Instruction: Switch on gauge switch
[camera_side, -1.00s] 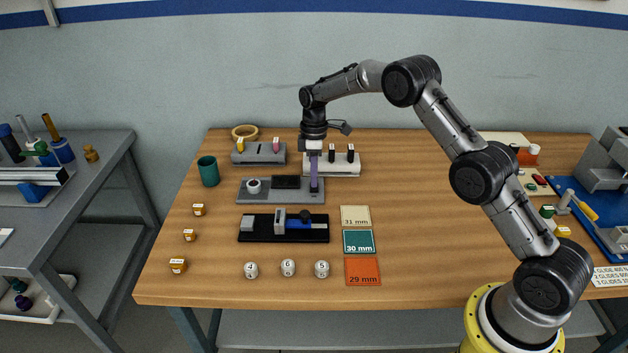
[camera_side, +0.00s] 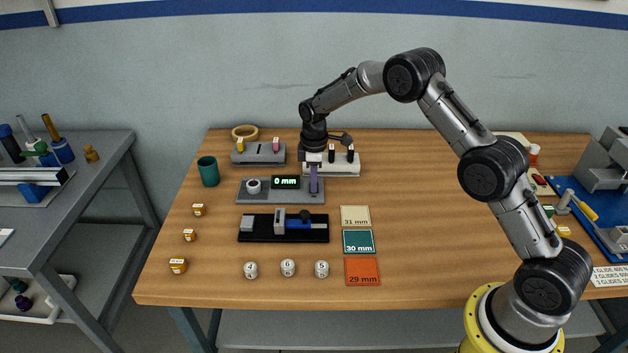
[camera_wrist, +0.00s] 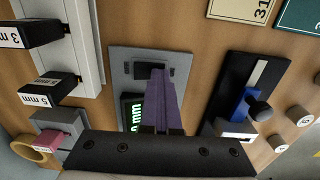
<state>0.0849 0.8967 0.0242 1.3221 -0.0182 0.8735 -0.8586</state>
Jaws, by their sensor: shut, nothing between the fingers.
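The gauge (camera_side: 225,194) is a grey flat base on the table with a white round post (camera_side: 254,187) at its left. Its dark display (camera_side: 286,182) is lit and reads "0 mm" in green; the lit display also shows in the wrist view (camera_wrist: 133,112). The black gauge switch (camera_wrist: 139,70) sits at the base's other end, partly covered by my fingers. My gripper (camera_side: 314,191) has purple fingers that are shut and empty, pointing down at the switch. In the wrist view the fingertips (camera_wrist: 157,72) overlap the switch; contact is hard to tell.
A white block with black labelled pegs (camera_side: 345,170) stands close behind my gripper. A black fixture with a blue slide (camera_side: 262,237) lies in front of the gauge. A green cup (camera_side: 208,172) is to the left. Coloured mm cards (camera_side: 359,242) lie at front right.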

